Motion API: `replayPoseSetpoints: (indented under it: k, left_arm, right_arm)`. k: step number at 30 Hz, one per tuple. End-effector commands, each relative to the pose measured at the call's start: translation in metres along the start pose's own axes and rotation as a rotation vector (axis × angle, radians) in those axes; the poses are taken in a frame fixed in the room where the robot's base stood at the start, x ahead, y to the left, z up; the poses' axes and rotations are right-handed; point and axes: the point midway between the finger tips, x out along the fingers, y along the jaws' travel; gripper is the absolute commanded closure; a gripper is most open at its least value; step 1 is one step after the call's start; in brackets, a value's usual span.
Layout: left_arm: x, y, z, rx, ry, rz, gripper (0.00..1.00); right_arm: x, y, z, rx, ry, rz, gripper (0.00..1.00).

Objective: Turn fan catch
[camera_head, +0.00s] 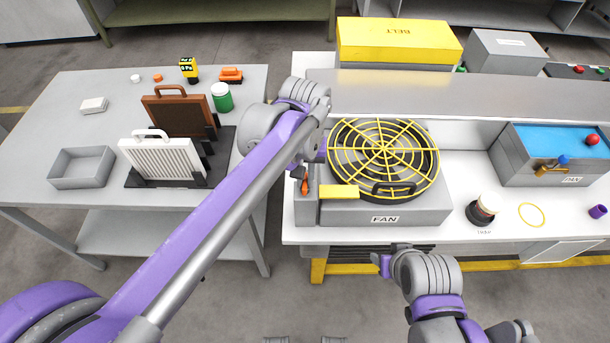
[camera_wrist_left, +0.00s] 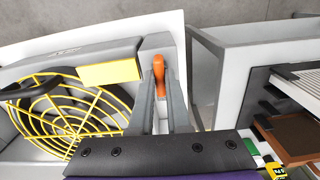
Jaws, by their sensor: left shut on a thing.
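The fan unit (camera_head: 385,216) stands on the white bench under a yellow wire guard (camera_head: 384,160) with a black handle. An orange catch (camera_head: 304,186) sits at its left front corner, beside a yellow flap (camera_head: 339,191). My left gripper (camera_head: 305,178) is at this catch. In the left wrist view the catch (camera_wrist_left: 158,68) stands between the two fingers of the left gripper (camera_wrist_left: 160,80), which are shut on it. Part of the catch is hidden by the fingers. My right gripper (camera_head: 383,263) is in front of the bench, away from the fan; its fingers are unclear.
A grey shelf (camera_head: 450,97) spans behind the fan. To the right are a dark round cup marked trap (camera_head: 481,210), a yellow ring (camera_head: 531,215) and a blue-topped pan box (camera_head: 545,170). The left table (camera_head: 100,115) holds filters and an empty tray (camera_head: 82,183).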

Motion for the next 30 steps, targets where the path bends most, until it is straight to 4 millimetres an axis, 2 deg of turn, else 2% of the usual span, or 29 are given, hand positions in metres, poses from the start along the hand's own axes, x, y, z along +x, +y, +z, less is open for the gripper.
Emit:
replayPoseSetpoints:
  k: [20,21,26,30]
  left_arm:
    - [-0.0002,-0.0001,-0.0004,-0.068,0.001,0.000,1.00]
    - [-0.0002,-0.0001,-0.0004,-0.068,0.001,0.000,0.83]
    - [-0.0001,-0.0001,-0.0003,-0.067,0.001,0.000,0.55]
    - [-0.0001,0.0000,-0.0002,-0.067,0.001,0.000,0.55]
  right_arm:
    - [-0.0009,0.0000,-0.0009,0.000,0.001,0.000,0.50]
    - [-0.0009,0.0000,-0.0009,0.000,0.001,0.000,0.50]
    - [-0.0009,0.0000,-0.0008,0.000,0.001,0.000,0.50]
    - [-0.0009,0.0000,-0.0008,0.000,0.001,0.000,0.50]
